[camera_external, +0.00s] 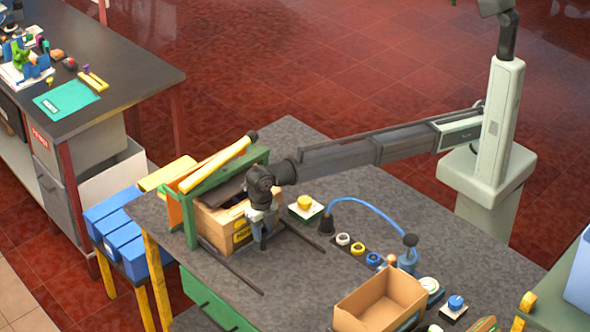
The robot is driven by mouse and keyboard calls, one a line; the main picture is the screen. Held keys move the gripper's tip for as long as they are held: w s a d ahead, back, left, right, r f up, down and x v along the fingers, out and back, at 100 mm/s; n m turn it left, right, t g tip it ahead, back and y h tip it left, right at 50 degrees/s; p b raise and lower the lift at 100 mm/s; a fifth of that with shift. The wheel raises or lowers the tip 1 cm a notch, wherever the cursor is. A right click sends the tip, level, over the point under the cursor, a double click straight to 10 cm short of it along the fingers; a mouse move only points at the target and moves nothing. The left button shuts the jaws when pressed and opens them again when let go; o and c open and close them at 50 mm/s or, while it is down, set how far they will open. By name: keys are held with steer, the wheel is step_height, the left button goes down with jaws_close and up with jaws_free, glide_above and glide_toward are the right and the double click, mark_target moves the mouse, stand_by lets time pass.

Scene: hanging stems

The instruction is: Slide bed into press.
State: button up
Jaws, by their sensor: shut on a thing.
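The press (190,207) is a green frame with a yellow bar on top, standing near the left edge of the grey table. The bed (213,222) looks like a tan box with a yellow label, and it sits partly inside the frame with its front end showing. My gripper (260,238) points down at the front right end of the bed and is shut on it. The exact grip spot is hidden by the gripper's own body. The inside of the press is mostly hidden by the frame and my wrist.
Two thin dark rods (234,270) lie on the table in front of the press. A yellow button (304,203) on a base stands right of my gripper. A blue hose (365,203), several coloured rings and an open cardboard box (380,305) are farther right. Front middle table is clear.

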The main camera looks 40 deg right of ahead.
steer(key=shift+w, duration=2.55)
steer(key=o, duration=1.7)
steer(key=shift+w, duration=0.1)
steer(key=shift+o, duration=0.2)
steer(key=shift+r, duration=0.1)
steer(key=shift+r, duration=0.1)
